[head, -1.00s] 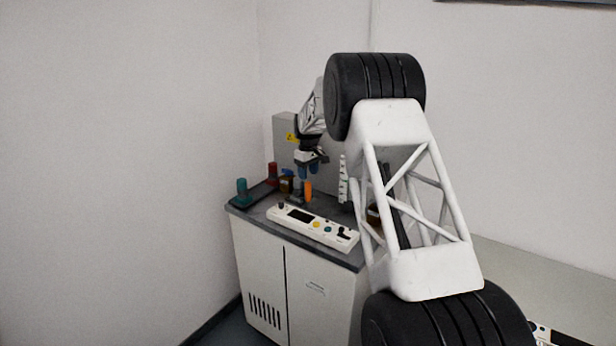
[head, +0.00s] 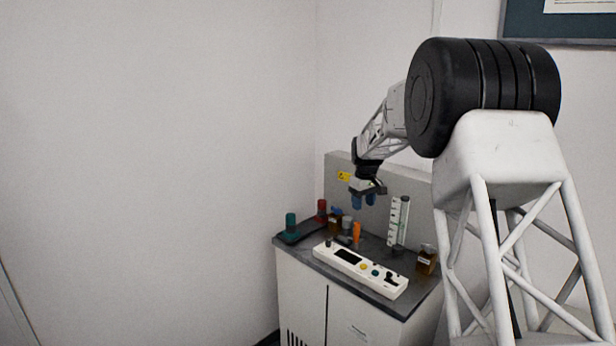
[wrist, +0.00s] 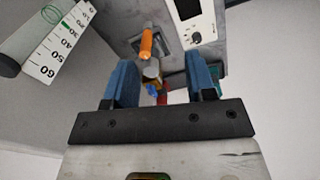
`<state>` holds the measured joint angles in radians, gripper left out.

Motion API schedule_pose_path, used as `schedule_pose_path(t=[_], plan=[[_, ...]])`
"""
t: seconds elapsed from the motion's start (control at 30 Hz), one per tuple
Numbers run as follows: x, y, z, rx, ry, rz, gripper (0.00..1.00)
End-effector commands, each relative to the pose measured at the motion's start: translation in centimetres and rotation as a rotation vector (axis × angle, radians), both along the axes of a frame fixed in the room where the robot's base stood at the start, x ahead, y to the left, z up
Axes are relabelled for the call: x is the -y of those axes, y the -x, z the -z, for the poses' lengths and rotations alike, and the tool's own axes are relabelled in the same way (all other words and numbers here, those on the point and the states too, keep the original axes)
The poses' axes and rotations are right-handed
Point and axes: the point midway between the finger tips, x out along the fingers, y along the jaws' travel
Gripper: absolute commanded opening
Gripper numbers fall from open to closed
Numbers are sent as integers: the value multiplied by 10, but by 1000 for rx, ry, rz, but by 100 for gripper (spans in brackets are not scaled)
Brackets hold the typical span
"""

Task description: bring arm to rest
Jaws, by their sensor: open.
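My gripper (head: 364,200) hangs above the bench in the head view, with its blue fingers pointing down. In the wrist view the two blue fingers of my gripper (wrist: 163,85) stand apart with nothing held between them. Below the fingers, an orange piece (head: 357,232) stands upright on the bench top; it also shows in the wrist view (wrist: 146,43), beyond the fingers and apart from them.
A white control panel (head: 360,268) lies along the front of the cabinet top (head: 412,302). A scaled white column (head: 397,222) and brown bottle (head: 427,260) stand right. Teal (head: 291,224) and red (head: 322,209) pieces stand left. The air around my gripper is clear.

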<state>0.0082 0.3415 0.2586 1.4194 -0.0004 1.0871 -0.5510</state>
Motion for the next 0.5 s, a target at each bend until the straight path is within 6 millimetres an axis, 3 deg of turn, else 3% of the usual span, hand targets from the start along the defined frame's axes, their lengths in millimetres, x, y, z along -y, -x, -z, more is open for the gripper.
schedule_pose_path(t=[0.2,0.5], plan=[[0,51,-35,18,-1,47,51],[-1,124,-72,42,-5,115,51]])
